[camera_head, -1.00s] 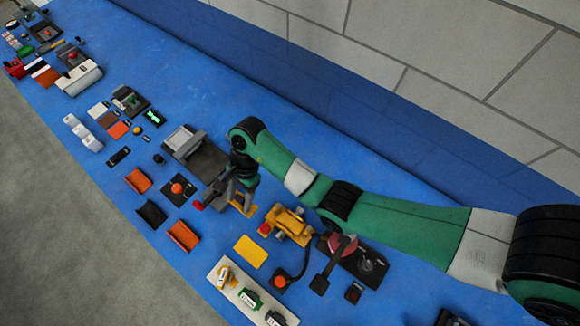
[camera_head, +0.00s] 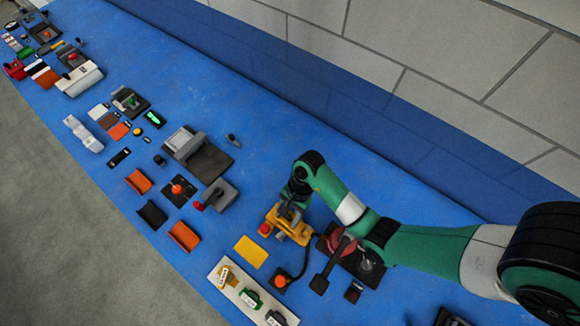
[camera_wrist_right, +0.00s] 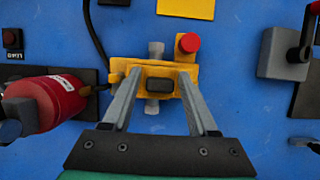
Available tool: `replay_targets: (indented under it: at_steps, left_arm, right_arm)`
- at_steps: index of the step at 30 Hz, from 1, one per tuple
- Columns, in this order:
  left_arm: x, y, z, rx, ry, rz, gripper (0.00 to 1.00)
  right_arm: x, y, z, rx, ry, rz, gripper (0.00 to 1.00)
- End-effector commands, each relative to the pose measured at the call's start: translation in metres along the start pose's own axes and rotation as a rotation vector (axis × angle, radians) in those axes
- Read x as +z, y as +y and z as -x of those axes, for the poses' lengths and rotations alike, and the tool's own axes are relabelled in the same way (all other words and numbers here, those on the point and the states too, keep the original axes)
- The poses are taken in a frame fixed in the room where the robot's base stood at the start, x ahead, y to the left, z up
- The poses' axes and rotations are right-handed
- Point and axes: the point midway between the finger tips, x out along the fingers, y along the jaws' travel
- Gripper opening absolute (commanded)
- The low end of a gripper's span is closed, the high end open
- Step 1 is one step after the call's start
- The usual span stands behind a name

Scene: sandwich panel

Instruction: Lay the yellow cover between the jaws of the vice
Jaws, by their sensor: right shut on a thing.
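The vice (camera_head: 299,235) is a yellow body with grey parts and a red button, in the lower middle of the head view. It also shows in the right wrist view (camera_wrist_right: 118,72). My right gripper (camera_wrist_right: 158,87) is over the vice, its two fingers shut on the yellow cover (camera_wrist_right: 160,72), a small yellow piece with a dark rectangular middle. The cover sits in line with the vice's middle. Yellow on yellow, I cannot tell whether it rests on the vice or hangs just above it. My left gripper is not in view.
A flat yellow plate (camera_head: 251,251) lies beside the vice. A red round-bodied item (camera_wrist_right: 57,103) stands close to it on the other side. A black cable (camera_wrist_right: 96,35) runs nearby. A grey block with a red knob (camera_head: 216,196) stands farther left. The blue table is clear towards the wall.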

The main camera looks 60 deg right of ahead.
Motion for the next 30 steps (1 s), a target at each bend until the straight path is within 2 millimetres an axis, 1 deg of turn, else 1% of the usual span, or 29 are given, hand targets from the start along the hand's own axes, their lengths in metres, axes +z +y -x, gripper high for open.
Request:
replay_targets:
  at_steps: [2, 7, 15, 19, 20, 21, 24, 30]
  left_arm:
    - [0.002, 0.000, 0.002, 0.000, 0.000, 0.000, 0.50]
    - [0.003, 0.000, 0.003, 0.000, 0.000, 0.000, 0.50]
    - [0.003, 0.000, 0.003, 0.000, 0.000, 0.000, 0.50]
    - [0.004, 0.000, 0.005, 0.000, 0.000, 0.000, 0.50]
    - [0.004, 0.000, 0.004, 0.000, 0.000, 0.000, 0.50]
    - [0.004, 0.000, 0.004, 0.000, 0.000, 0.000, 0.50]
    - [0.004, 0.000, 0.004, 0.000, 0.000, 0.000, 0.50]
    - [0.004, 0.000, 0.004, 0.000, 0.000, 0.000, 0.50]
  right_arm:
    - [-0.006, 0.007, -0.007, 0.004, -0.001, -0.004, 0.00]
    - [-0.015, 0.007, -0.029, 0.003, -0.001, -0.001, 0.00]
    - [-0.016, 0.007, -0.031, 0.001, 0.000, 0.000, 0.00]
    - [-0.018, 0.007, -0.035, 0.002, 0.000, -0.001, 0.00]
    - [-0.018, 0.007, -0.035, 0.002, 0.001, -0.001, 0.65]
    - [-0.018, 0.007, -0.034, 0.002, 0.001, -0.001, 0.72]
    - [-0.018, 0.007, -0.034, 0.002, 0.001, -0.001, 0.89]
    - [-0.017, 0.007, -0.034, 0.002, 0.001, -0.001, 0.89]
